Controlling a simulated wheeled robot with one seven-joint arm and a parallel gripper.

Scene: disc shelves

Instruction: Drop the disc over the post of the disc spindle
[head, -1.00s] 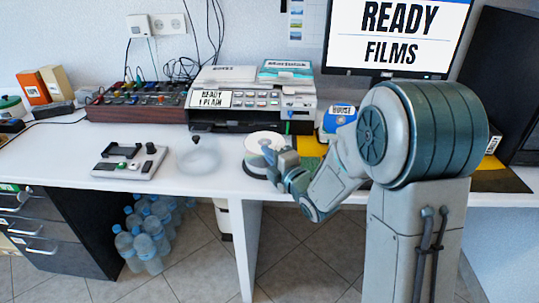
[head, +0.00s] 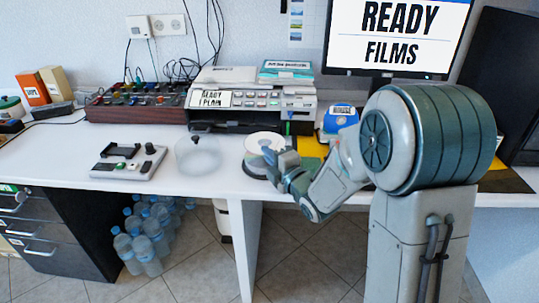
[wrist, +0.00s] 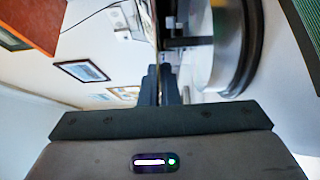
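In the head view a pale, shiny disc (head: 264,142) is level at the desk's front edge, over the dark base of the disc spindle (head: 253,168). My gripper (head: 278,158) is at its front right edge. In the wrist view, turned sideways, my gripper's fingers (wrist: 167,84) are closed on the disc, seen edge-on as a thin line (wrist: 157,45). The dark post (wrist: 185,42) stands out from the spindle's pale stack (wrist: 202,50) toward the disc. A gap separates disc and stack. I cannot tell whether the post's tip is in the disc's hole.
A clear dome cover (head: 198,158) with a black knob stands left of the spindle. A grey device (head: 130,164) lies further left. A printer-like machine (head: 250,100) is behind, and a blue tape-like item (head: 341,117) is behind right.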

